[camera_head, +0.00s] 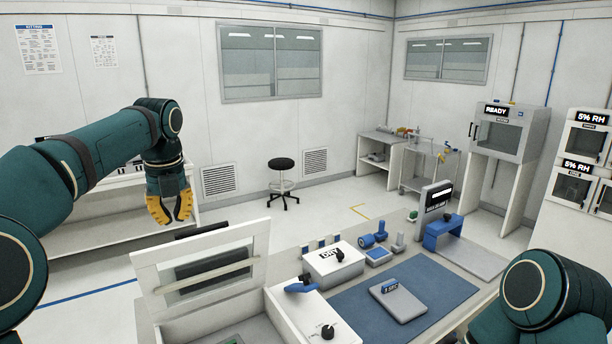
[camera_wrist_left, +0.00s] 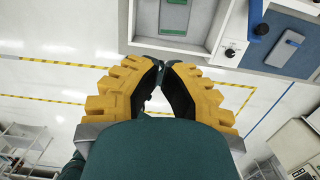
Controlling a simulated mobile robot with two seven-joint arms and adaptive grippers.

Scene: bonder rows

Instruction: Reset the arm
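My left arm (camera_head: 95,152) is dark green and comes in from the left in the head view, bent at a raised elbow joint. Its yellow left gripper (camera_head: 172,218) hangs pointing down in front of a white bench, left of the white workstation.
A workstation holds a raised white lid (camera_head: 150,275), a DRY box (camera_head: 333,262), a blue mat (camera_head: 350,300) with a grey plate (camera_head: 399,300), and a blue stand (camera_head: 440,232). A stool (camera_head: 282,165) stands behind. Floor is clear between the bench and stool. Cabinets (camera_head: 500,130) line the right.

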